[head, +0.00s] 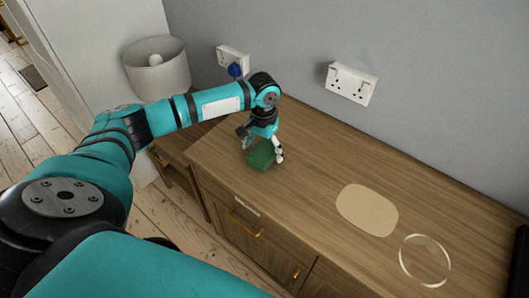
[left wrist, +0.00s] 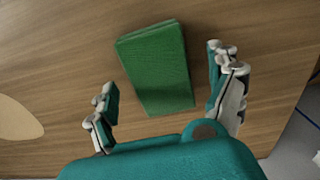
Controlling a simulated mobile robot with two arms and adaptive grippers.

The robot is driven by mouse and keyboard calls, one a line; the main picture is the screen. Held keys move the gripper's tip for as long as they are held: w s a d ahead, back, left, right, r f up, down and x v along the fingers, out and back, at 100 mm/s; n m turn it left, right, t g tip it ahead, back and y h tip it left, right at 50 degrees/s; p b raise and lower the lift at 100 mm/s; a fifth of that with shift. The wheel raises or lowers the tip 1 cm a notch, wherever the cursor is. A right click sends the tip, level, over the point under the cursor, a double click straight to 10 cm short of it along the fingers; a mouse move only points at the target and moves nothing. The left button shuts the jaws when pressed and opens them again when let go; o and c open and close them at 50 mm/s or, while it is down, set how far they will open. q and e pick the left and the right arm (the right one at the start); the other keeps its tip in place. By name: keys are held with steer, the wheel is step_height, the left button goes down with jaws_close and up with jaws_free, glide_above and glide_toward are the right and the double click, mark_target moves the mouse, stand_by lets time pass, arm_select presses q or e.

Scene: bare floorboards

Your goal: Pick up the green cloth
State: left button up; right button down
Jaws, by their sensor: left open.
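The green cloth (head: 262,154) lies folded into a small rectangle on the wooden cabinet top, near its left end. In the left wrist view the cloth (left wrist: 157,68) lies ahead of and partly between the fingers, with bare wood beside it on both sides. My left gripper (head: 261,145) is over the cloth, pointing down. In the left wrist view the left gripper (left wrist: 169,98) is open, one finger on each side, and holds nothing. The exact height above the cloth is hard to tell. My right gripper is not in view.
The wooden cabinet (head: 310,165) also bears a flat beige oval mat (head: 367,210) and a clear round glass-like item (head: 424,260). A lamp (head: 157,68) stands behind my arm. Sockets (head: 351,83) are on the grey wall. A dark object stands at the far right edge.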

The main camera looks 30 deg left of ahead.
arm_select(q)
steer(key=shift+f, duration=0.75)
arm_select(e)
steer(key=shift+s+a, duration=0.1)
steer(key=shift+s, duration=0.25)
arm_select(q)
steer(key=c, duration=1.2)
steer(key=shift+r, duration=0.1)
steer(key=shift+r, duration=0.45)
steer(key=shift+s+r+b, duration=0.15)
steer(key=shift+s+r, duration=0.1)
steer(key=shift+r, duration=0.35)
steer(key=shift+s+r+b, duration=0.15)
steer(key=shift+s+r, duration=0.05)
steer(key=shift+r, duration=0.4)
steer(key=s, duration=0.4)
steer(key=s+r, duration=0.1)
steer(key=s, duration=0.4)
steer(key=s+b, duration=0.1)
steer(key=s, duration=0.3)
steer(key=shift+s+d+r, duration=0.15)
steer(key=shift+s+d, duration=0.05)
steer(key=shift+s, duration=0.05)
steer(key=shift+s+r, duration=0.15)
steer(key=shift+s, duration=0.65)
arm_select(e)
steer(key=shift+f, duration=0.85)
